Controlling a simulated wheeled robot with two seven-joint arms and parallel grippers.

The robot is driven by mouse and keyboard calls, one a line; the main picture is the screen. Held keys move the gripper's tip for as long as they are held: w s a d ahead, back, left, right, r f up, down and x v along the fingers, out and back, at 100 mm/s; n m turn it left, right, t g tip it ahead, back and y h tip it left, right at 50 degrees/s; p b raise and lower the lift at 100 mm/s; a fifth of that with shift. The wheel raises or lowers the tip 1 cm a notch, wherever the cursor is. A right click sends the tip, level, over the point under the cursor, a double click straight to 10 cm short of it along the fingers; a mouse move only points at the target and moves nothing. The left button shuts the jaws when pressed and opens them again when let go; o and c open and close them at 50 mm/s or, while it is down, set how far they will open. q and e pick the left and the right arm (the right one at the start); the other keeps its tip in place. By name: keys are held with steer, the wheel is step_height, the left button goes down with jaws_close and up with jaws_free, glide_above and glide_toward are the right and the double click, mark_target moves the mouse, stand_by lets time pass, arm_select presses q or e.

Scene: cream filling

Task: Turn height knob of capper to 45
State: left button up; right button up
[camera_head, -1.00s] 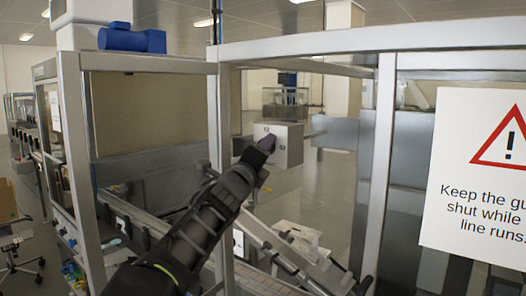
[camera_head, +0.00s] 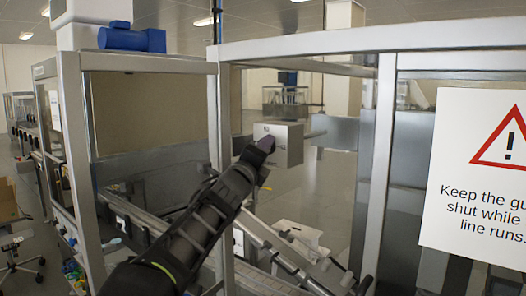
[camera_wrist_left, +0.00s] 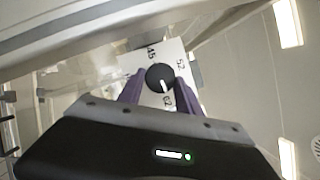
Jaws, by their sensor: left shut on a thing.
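The capper's height knob (camera_wrist_left: 158,79) is a round black dial with a white pointer line, on the pale face of a box (camera_head: 289,152). In the left wrist view the pointer aims down, towards a lower label that is partly hidden and hard to read. The 45 mark (camera_wrist_left: 152,52) is at the knob's upper left and the 52 mark (camera_wrist_left: 181,64) at its right. My left gripper (camera_wrist_left: 160,82) has its purple fingers on either side of the knob, shut on it. In the head view my left gripper (camera_head: 266,145) covers the knob. My right gripper is not in view.
Metal frame posts (camera_head: 377,170) and a top rail surround the box, and my left arm reaches in through the frame. A warning sign (camera_head: 485,180) hangs at the right. A conveyor (camera_head: 255,280) runs below the box.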

arm_select(q)
steer(key=shift+r+n+g+y+p, duration=0.2)
steer(key=shift+n+g+y+p, duration=0.25)
steer(key=shift+n+p, duration=0.85)
steer(key=shift+r+n+g+y+p, duration=0.15)
steer(key=shift+n+g+y+p, duration=0.35)
steer(key=shift+n, duration=1.4)
steer(key=o, duration=1.4)
steer(key=shift+c, duration=0.2)
